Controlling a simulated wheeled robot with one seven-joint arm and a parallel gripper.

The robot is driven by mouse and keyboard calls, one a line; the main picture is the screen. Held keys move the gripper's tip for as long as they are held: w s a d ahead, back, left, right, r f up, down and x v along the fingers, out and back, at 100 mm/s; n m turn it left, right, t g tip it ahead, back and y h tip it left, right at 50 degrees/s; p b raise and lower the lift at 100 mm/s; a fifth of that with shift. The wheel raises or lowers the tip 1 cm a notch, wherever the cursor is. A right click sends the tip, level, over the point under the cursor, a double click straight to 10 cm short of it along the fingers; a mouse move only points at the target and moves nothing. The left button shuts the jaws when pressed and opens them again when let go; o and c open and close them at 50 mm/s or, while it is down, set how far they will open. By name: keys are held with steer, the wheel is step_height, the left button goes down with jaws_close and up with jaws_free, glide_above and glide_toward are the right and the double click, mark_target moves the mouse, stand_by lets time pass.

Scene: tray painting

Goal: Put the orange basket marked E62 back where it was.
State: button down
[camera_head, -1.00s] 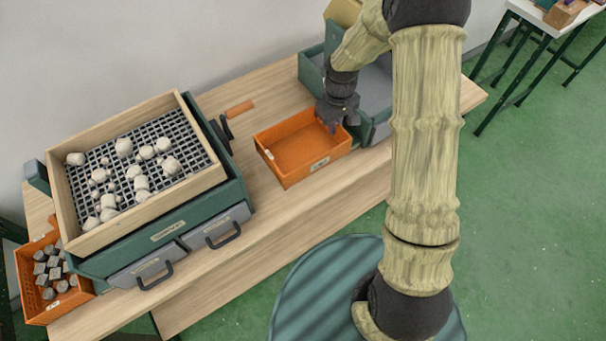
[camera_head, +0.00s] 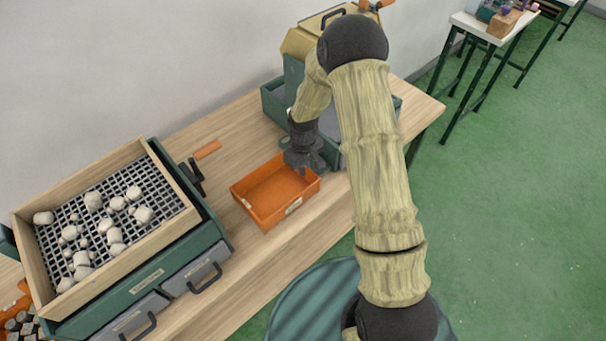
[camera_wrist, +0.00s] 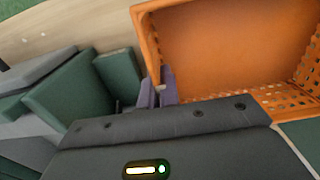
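An empty orange basket (camera_head: 262,211) stands on the wooden bench in the head view, with pale labels on two sides that I cannot read. My gripper (camera_head: 303,170) is at its back right rim, pointing down. In the wrist view the basket (camera_wrist: 225,45) fills the upper right. The purple fingertips (camera_wrist: 158,92) sit close together at the end of one basket wall, seemingly with the wall between them. A second orange basket (camera_head: 22,300), holding dark pieces, is cut off at the lower left.
A green drawer cabinet (camera_head: 150,275) with a sieve tray of white lumps stands left of the basket. A green and yellow machine (camera_head: 290,75) stands behind my gripper. An orange-handled tool (camera_head: 208,150) lies between them. Bare bench (camera_head: 290,235) shows in front of the basket.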

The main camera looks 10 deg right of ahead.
steer(key=shift+f+p, duration=0.3)
steer(key=shift+f, duration=1.55)
steer(key=shift+f, duration=0.15)
steer(key=c, duration=1.6)
jaws_free()
steer(key=shift+c, duration=0.2)
step_height(320, 180, up, 12)
steer(key=shift+r+b, duration=0.2)
steer(key=shift+b, duration=0.75)
